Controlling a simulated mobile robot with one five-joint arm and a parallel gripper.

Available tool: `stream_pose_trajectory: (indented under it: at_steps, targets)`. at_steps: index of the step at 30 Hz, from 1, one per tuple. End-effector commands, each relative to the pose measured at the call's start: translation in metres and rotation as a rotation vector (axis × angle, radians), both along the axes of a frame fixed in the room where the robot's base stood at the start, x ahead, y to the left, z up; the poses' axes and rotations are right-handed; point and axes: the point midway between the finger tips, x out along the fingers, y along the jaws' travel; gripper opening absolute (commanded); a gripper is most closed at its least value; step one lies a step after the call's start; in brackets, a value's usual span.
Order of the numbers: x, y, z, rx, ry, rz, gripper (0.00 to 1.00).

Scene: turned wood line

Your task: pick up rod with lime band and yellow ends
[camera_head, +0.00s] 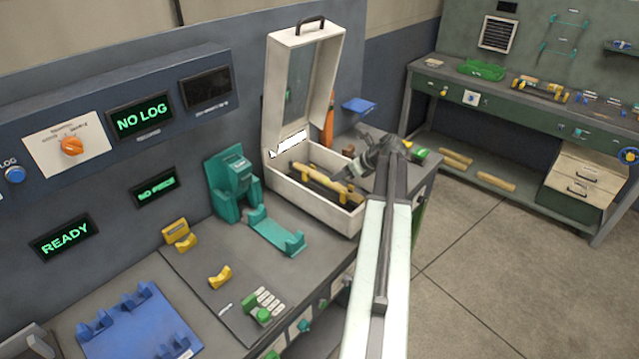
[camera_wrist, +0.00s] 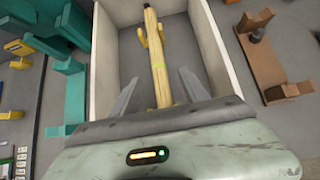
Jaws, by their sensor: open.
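A pale wooden rod (camera_wrist: 158,75) with a thin lime band lies lengthwise in an open white box (camera_wrist: 103,60) in the wrist view. In the head view the rod (camera_head: 322,180) rests on yellow supports inside the white box (camera_head: 318,210), whose lid stands up. My gripper (camera_wrist: 160,77) is open, with one finger on each side of the rod, and does not grip it. The rod's near end reaches down to the gripper's body. In the head view my gripper (camera_head: 358,167) is over the box's right side. The colour of the rod's ends is hard to tell.
The box's raised lid (camera_head: 305,90) stands at the back. A teal fixture (camera_head: 232,185) is left of the box, and a blue cradle (camera_head: 140,325) is at the front left. Brown blocks (camera_wrist: 262,50) stand right of the box. A green workbench (camera_head: 460,82) is farther right across open floor.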

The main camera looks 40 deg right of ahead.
Motion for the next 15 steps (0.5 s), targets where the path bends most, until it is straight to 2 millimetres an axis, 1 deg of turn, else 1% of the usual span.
stream_pose_trajectory:
  at_steps: [1, 4, 9, 13, 15]
  targets:
    - [-0.001, -0.003, -0.002, 0.007, -0.003, -0.011, 0.53]
    - [0.000, -0.003, -0.003, 0.009, -0.004, -0.013, 0.53]
    - [0.013, -0.001, -0.021, 0.008, -0.002, -0.011, 0.53]
    - [0.017, 0.000, -0.021, 0.007, -0.002, -0.010, 0.53]
    - [0.019, 0.001, -0.025, 0.007, -0.002, -0.009, 0.53]
